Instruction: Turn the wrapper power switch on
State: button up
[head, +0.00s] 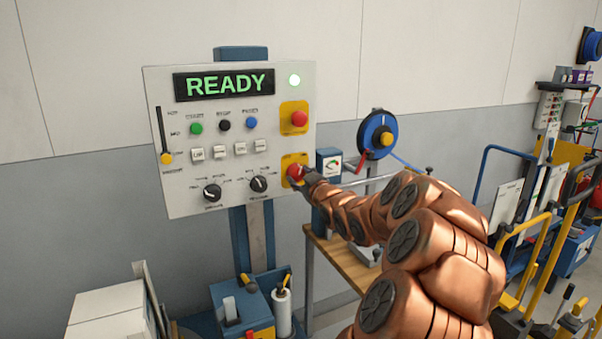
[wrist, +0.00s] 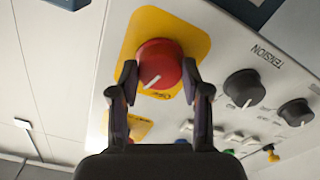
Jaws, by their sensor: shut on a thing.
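The wrapper power switch is a red rotary knob (head: 294,171) with a white pointer line, on a yellow plate at the control panel's lower right. In the wrist view, the red knob (wrist: 160,62) sits between my two dark fingertips, its white line slanting to the lower left. My gripper (head: 304,178) is at the panel face, shut on this knob, with one finger on each side; it also shows in the wrist view (wrist: 160,82). The panel display (head: 223,84) reads READY in green.
A red mushroom button (head: 299,118) on a yellow plate is above the switch. Two black dials (head: 258,184) are to its left, with several small buttons above them. A blue reel (head: 379,134) and a wooden bench (head: 344,259) stand right of the panel.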

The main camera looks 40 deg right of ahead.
jog(key=m+p, duration=0.1)
jog(key=m, duration=0.4)
jog(key=shift+p, duration=0.35)
jog(key=shift+m, duration=0.3)
jog(key=o, duration=1.2)
jog(key=shift+c, duration=0.2)
jog(key=shift+s, duration=0.1)
jog(key=v, duration=1.2)
jog(key=shift+a, duration=0.15)
